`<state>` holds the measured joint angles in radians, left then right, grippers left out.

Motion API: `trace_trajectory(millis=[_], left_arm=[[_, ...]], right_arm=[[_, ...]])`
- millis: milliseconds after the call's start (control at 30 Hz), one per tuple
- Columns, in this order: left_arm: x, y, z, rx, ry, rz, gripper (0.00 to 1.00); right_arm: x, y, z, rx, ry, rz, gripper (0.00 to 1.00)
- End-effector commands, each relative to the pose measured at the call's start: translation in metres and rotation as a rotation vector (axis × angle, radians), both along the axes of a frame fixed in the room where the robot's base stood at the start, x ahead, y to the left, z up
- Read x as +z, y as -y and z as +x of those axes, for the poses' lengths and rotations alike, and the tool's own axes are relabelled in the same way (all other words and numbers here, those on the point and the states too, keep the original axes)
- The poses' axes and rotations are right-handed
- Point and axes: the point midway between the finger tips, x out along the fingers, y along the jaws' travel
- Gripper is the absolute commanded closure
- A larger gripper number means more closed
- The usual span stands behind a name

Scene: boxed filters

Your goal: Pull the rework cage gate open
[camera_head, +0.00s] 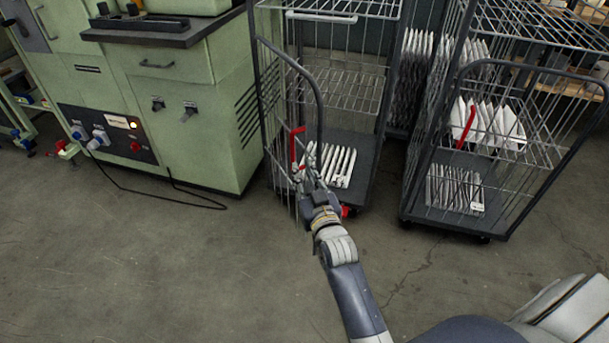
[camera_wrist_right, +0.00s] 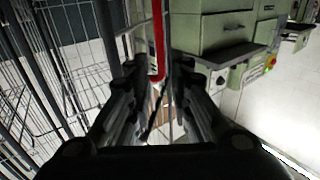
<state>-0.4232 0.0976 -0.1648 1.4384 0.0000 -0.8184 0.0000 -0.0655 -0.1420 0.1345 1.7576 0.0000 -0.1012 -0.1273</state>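The left wire cage (camera_head: 388,75) has a grey-framed gate (camera_head: 300,70) that stands at an angle out from its front, partly open. A red handle (camera_head: 297,146) is on this gate. My right gripper (camera_head: 309,182) is at the gate, low by the handle. In the right wrist view the red handle (camera_wrist_right: 158,45) comes down between the two fingers of the right gripper (camera_wrist_right: 158,75). The fingers stand apart, with gaps beside the handle. The lower part of the gate is partly hidden by my gripper. My left gripper is not in view.
White filters (camera_head: 335,163) stand on the left cage's base. A second cage (camera_head: 506,165) with its own red handle (camera_head: 466,128) and filters is on the right. A green machine cabinet (camera_head: 190,75) with a trailing cable stands at left. The floor in front is clear.

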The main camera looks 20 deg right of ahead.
Motion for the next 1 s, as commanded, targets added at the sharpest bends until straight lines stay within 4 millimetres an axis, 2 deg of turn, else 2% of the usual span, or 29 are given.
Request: trace_trajectory(millis=[267,300,367,400,467,567,667,800,1000], left_arm=[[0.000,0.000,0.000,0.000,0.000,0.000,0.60],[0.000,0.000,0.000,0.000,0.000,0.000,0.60],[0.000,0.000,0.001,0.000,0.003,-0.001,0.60],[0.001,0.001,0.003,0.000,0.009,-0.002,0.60],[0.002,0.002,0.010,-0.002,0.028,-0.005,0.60],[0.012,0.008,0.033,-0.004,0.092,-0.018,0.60],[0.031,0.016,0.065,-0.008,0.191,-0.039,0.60],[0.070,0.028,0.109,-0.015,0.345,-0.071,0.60],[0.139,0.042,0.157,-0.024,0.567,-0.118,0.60]], right_arm=[[0.000,0.000,-0.002,0.000,-0.001,0.000,0.80],[0.000,0.000,-0.002,0.000,-0.001,0.000,0.83],[-0.001,0.001,-0.002,0.000,-0.002,0.003,0.96],[-0.004,0.003,-0.002,-0.002,-0.004,0.012,1.00],[-0.010,0.010,-0.003,-0.005,-0.011,0.039,1.00],[-0.029,0.031,-0.005,-0.013,-0.033,0.139,1.00],[-0.054,0.062,-0.008,-0.021,-0.060,0.303,1.00],[-0.078,0.103,-0.015,-0.018,-0.088,0.563,1.00],[-0.088,0.146,-0.023,0.031,-0.103,0.922,1.00]])
